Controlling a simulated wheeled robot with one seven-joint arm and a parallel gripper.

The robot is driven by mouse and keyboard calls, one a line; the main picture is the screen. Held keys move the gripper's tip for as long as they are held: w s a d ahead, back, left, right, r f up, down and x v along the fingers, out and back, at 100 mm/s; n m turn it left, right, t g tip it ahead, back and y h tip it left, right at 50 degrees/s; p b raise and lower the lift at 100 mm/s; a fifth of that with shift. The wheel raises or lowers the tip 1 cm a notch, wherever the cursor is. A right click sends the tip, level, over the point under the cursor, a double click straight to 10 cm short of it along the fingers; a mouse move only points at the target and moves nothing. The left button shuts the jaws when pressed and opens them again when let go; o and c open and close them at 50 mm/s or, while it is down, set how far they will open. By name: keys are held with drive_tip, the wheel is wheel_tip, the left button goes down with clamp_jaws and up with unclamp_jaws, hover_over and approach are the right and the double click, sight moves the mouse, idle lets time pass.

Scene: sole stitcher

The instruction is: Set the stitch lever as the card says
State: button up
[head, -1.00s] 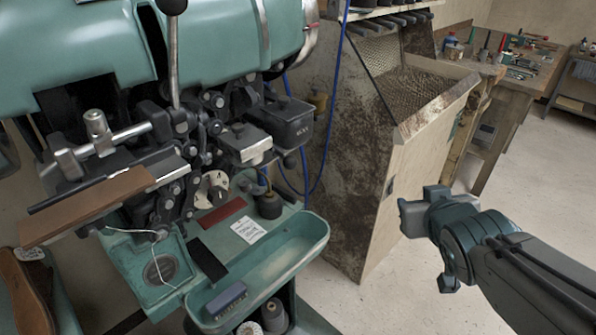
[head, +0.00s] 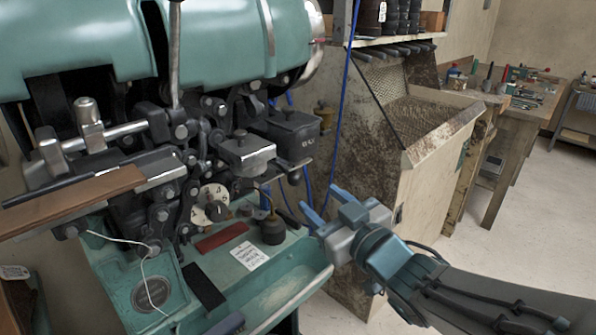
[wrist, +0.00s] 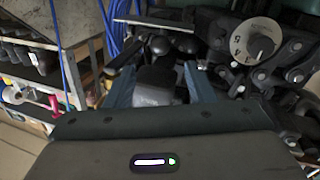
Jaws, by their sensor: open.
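The teal stitching machine (head: 110,45) fills the left of the head view. A white dial with a dark knob (head: 211,203) is on its front; it also shows in the wrist view (wrist: 255,42). A short lever with a black ball (head: 294,177) sticks out below the dark box; I cannot tell if it is the stitch lever. A small white printed card (head: 250,255) lies on the teal tray, its text too small to read. My gripper (head: 304,197) is open, right of the dial, near the ball. In the wrist view a dark block (wrist: 158,82) shows between the fingers.
A tall metal lever (head: 174,60) rises in front of the machine. A black cylinder (head: 272,229) stands on the tray, left of my gripper. Blue cables (head: 344,110) hang behind. A rusty bin (head: 375,160) stands behind my gripper. Floor is free at right.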

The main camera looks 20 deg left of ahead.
sight(299, 182)
drive_tip(key=x, duration=1)
drive_tip(key=shift+w+a, duration=0.15)
clamp_jaws()
